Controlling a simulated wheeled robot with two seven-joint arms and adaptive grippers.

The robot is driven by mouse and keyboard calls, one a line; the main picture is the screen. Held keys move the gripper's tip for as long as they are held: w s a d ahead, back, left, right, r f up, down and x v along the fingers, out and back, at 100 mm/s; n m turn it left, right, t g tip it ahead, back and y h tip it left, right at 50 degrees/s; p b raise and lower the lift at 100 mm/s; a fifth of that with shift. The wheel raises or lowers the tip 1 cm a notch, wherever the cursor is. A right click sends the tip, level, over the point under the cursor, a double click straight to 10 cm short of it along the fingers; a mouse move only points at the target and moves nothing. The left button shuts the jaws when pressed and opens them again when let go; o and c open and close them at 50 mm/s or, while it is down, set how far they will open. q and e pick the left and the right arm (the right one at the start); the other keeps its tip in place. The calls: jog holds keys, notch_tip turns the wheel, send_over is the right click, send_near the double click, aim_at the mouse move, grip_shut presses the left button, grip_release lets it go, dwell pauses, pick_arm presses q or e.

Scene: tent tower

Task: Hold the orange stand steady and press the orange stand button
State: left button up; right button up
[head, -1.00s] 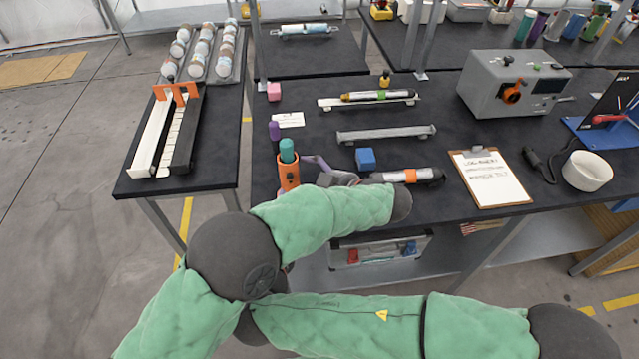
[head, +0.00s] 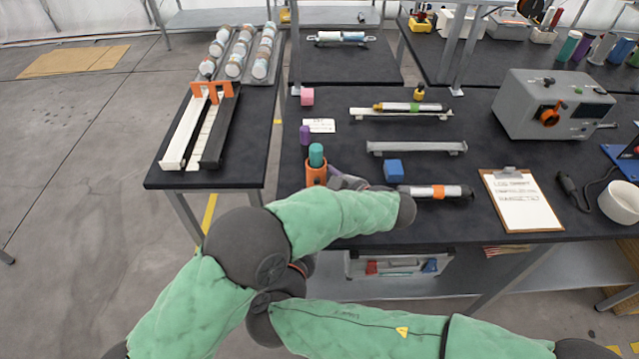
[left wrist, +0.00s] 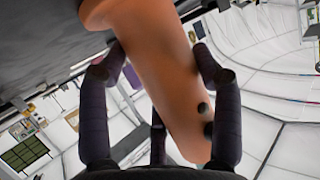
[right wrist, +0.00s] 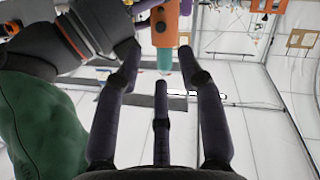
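The orange stand (head: 316,174) is upright near the table's front left edge, with a teal cylinder (head: 316,153) in its top. My left gripper (head: 346,181) comes at it from the right. In the left wrist view the orange stand (left wrist: 160,75) lies between the fingers of my left gripper (left wrist: 160,55), which are shut against its sides. Two dark round buttons (left wrist: 206,118) show on the stand. My right gripper (right wrist: 160,65) is open and empty, pointing toward the stand (right wrist: 165,22) but apart from it. In the head view it is hidden behind my arms.
A purple cylinder (head: 305,134) stands just behind the stand. A blue cube (head: 393,169) and a silver tube with an orange band (head: 436,191) lie to the right. A clipboard (head: 521,200) is further right. My two arms cross close together before the table.

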grip_shut()
dwell(1.1)
